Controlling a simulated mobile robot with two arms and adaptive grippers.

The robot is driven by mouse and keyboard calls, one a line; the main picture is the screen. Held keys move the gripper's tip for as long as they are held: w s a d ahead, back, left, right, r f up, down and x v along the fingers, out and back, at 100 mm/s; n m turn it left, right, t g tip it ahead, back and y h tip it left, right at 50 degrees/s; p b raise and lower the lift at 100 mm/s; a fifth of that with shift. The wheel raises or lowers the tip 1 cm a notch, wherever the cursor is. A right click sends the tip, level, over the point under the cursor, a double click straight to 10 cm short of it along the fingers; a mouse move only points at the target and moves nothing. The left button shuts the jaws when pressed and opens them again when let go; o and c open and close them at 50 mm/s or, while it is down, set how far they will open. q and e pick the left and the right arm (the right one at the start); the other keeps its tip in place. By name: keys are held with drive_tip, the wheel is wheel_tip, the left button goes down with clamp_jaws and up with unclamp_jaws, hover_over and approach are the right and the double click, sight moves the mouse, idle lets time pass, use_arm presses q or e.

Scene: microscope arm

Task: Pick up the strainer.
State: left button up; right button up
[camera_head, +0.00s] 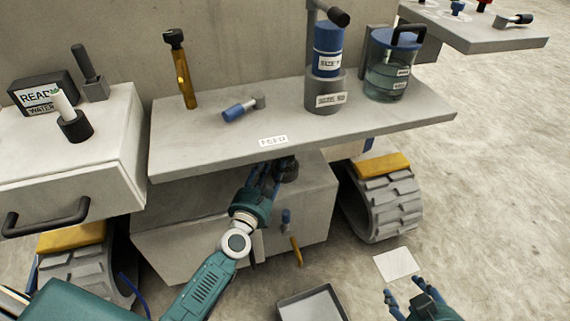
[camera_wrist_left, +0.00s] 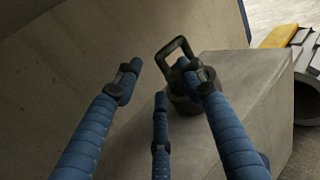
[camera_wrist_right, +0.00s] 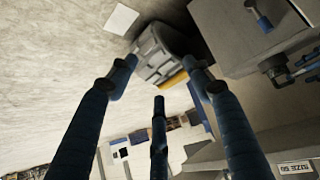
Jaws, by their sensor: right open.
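No label that I can read names the strainer. A dark round object with a squarish loop handle (camera_wrist_left: 184,82) rests on a grey block under the shelf and may be it. In the head view it is a dark shape (camera_head: 289,170) below the shelf edge, partly hidden. My left gripper (camera_head: 273,168) is beside it, fingers spread. In the left wrist view the right finger of the left gripper (camera_wrist_left: 165,78) overlaps this object; I cannot tell whether they touch. My right gripper (camera_head: 403,287) is open and empty at the lower right, away from it.
The grey shelf (camera_head: 400,118) overhangs my left gripper. It carries a blue canister (camera_head: 327,62) in a grey cup, a lidded clear jar (camera_head: 392,75), an amber tool (camera_head: 184,75) and a small blue-handled tool (camera_head: 240,108). A tray (camera_head: 312,303) lies below.

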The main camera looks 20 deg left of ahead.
use_arm(q)
drive_tip(key=shift+w, duration=1.35)
clamp_jaws()
use_arm(e)
drive_tip(key=shift+w+a+r+t, duration=0.25)
drive_tip(key=shift+w+r+t, duration=0.2)
drive_tip(key=shift+w, duration=0.3)
drive_tip(key=shift+s, duration=0.15)
